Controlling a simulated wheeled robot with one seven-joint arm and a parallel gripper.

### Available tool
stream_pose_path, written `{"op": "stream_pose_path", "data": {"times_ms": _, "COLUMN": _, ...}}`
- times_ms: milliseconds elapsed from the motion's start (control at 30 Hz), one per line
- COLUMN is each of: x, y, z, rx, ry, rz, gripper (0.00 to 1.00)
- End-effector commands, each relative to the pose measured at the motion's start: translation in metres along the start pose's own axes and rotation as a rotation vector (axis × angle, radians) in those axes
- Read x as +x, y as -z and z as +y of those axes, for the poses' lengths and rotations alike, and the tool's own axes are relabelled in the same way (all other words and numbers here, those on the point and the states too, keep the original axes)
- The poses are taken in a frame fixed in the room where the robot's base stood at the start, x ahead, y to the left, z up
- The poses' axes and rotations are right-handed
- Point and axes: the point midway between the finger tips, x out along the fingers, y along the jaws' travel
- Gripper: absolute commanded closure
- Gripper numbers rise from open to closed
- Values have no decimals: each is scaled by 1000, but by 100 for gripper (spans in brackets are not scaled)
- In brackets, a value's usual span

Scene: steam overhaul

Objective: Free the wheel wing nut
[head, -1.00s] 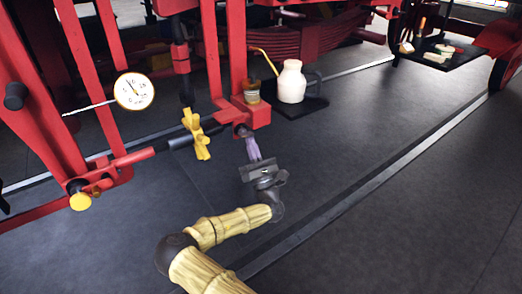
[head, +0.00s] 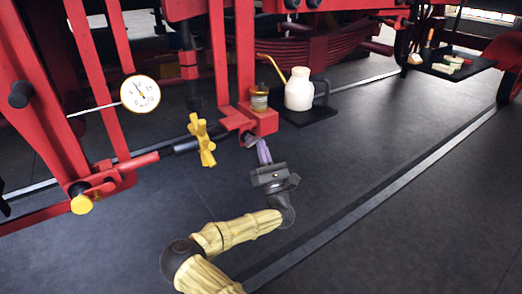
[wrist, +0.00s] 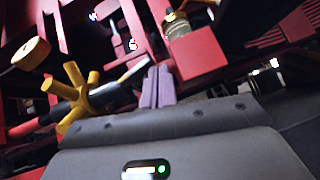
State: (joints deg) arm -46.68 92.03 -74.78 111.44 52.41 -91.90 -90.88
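The yellow wing nut (head: 202,139), a hub with several stubby spokes, sits on a dark rod end at the red linkage. In the wrist view it shows at the left (wrist: 76,94). My gripper (head: 263,150), with two purple fingers, is to the right of the wing nut and apart from it, just below a red block. In the wrist view the fingers (wrist: 158,85) stand side by side with no clear gap and nothing between them. The wing nut's back side and its thread are hidden.
A white dial gauge (head: 141,93) with a thin pointer rod hangs at the left. The red block (head: 262,122) carries a small jar (head: 259,98). A cream oil can (head: 298,90) stands on a dark tray behind.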

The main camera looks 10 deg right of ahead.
Motion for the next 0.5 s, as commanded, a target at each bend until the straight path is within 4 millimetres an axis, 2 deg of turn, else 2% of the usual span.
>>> {"op": "stream_pose_path", "data": {"times_ms": 267, "x": -1, "y": 0, "z": -1, "rx": -1, "ry": 1, "rz": -2, "gripper": 100}}
{"op": "stream_pose_path", "data": {"times_ms": 500, "x": -12, "y": 11, "z": -8, "rx": -2, "ry": 2, "rz": -1, "gripper": 100}}
